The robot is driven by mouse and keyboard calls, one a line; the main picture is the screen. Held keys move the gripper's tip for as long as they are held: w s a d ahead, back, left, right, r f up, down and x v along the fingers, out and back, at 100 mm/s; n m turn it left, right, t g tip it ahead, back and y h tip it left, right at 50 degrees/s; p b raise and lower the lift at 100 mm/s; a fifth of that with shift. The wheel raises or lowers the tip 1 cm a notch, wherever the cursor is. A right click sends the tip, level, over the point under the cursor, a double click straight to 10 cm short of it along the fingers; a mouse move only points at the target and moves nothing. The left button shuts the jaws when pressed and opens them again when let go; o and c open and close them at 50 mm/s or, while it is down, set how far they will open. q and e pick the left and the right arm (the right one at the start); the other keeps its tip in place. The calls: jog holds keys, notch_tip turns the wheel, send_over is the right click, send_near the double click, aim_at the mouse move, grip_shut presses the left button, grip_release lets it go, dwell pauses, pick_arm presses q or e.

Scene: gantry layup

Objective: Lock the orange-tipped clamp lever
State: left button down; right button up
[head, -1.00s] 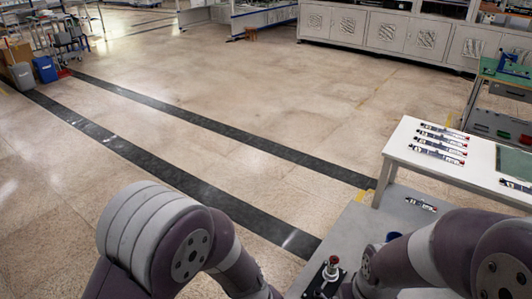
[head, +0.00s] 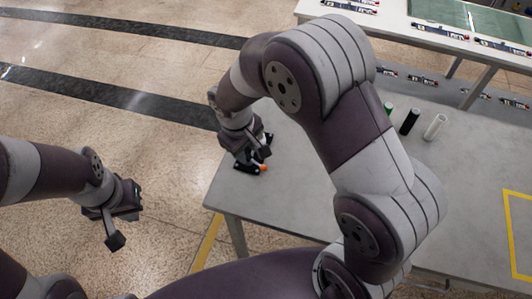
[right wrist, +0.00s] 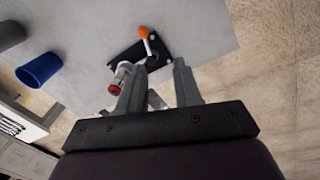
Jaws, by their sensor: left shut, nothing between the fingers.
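The clamp is at the near-left corner of the grey table. Its orange lever tip (head: 263,168) shows just below my right gripper (head: 255,155) in the head view, which hides much of the clamp. In the right wrist view, the orange tip (right wrist: 143,33) tops a pale lever over a black base plate (right wrist: 127,58). A silver plunger with a red end (right wrist: 116,88) is beside the left finger. My right gripper (right wrist: 159,68) is open, its fingers apart near the clamp; I cannot tell whether they touch it. My left gripper (head: 115,240) is shut and empty, off the table over the floor.
A blue cup (right wrist: 40,68) stands on the grey table (head: 300,205). Black (head: 409,121) and white (head: 434,126) cylinders stand behind my right arm. A white table (head: 400,22) with several labelled strips is at the back. Open floor lies left of the grey table.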

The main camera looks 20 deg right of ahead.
aim_at(256, 163)
jog(key=shift+h, duration=0.3)
jog(key=w+d+f, duration=0.1)
jog(key=f, duration=0.2)
jog(key=w+f, duration=0.1)
jog(key=f, duration=0.2)
jog(key=w+d+f, duration=0.1)
jog(key=f, duration=0.3)
jog(key=shift+w+d+p, duration=0.15)
jog(key=shift+d+p, duration=0.2)
jog(key=shift+f, duration=0.5)
grip_shut()
